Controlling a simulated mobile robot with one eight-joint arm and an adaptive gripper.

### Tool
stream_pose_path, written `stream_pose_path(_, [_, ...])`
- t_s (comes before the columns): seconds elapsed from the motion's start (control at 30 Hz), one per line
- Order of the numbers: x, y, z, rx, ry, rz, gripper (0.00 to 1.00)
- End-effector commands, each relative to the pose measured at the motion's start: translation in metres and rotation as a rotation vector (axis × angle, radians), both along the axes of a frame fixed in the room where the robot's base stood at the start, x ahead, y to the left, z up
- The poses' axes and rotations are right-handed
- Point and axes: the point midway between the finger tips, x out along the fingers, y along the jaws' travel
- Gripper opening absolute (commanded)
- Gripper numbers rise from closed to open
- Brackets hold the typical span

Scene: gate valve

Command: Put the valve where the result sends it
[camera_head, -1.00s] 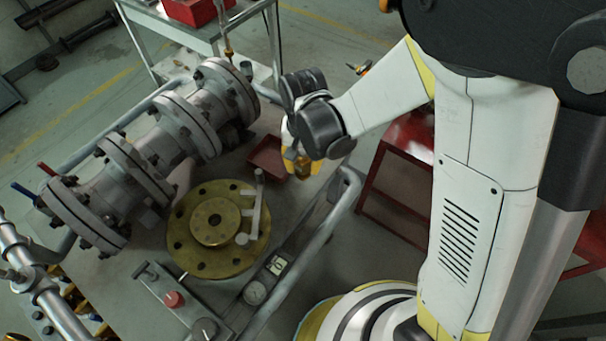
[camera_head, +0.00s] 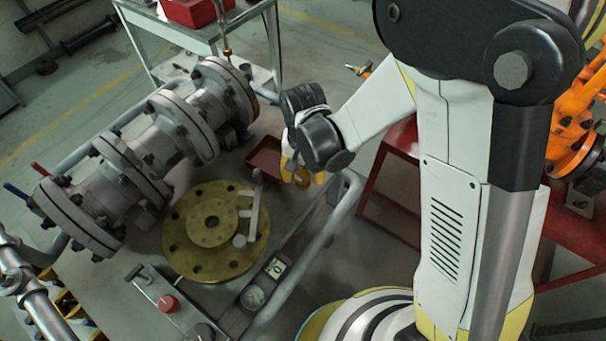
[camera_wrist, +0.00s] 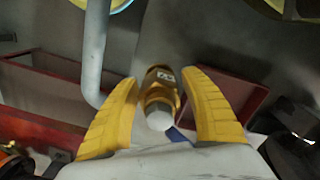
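A small brass valve (camera_wrist: 160,92) with a pale label and a grey end sits between the yellow fingers of my gripper (camera_wrist: 158,78) in the wrist view. The fingers appear closed on its two sides, though the contact is partly hard to see. In the head view, my gripper (camera_head: 304,170) is near the bench's right rail, and the valve is a small brass patch (camera_head: 303,183) partly hidden by the fingers. A shallow red tray (camera_head: 264,153) lies on the bench just left of the gripper; it also shows at right in the wrist view (camera_wrist: 232,100).
A large flanged pipe assembly (camera_head: 150,150) and a round brass flange (camera_head: 190,255) occupy the bench. A grey tubular rail (camera_head: 325,240) borders it. A red bin (camera_head: 190,10) and red stand (camera_head: 385,200) stand beyond.

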Motion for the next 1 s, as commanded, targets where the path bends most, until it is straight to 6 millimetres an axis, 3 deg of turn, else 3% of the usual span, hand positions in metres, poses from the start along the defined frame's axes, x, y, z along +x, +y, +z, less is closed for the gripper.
stream_pose_path(0.17, [0.0, 0.0, 0.008, 0.0, 0.0, 0.0, 0.53])
stream_pose_path(0.5, [0.0, 0.0, 0.082, 0.0, 0.0, 0.0, 0.53])
stream_pose_path(0.7, [0.0, 0.0, 0.114, 0.0, 0.0, 0.0, 0.53])
stream_pose_path(1.0, [0.0, -0.002, 0.126, 0.002, -0.005, 0.001, 0.53])
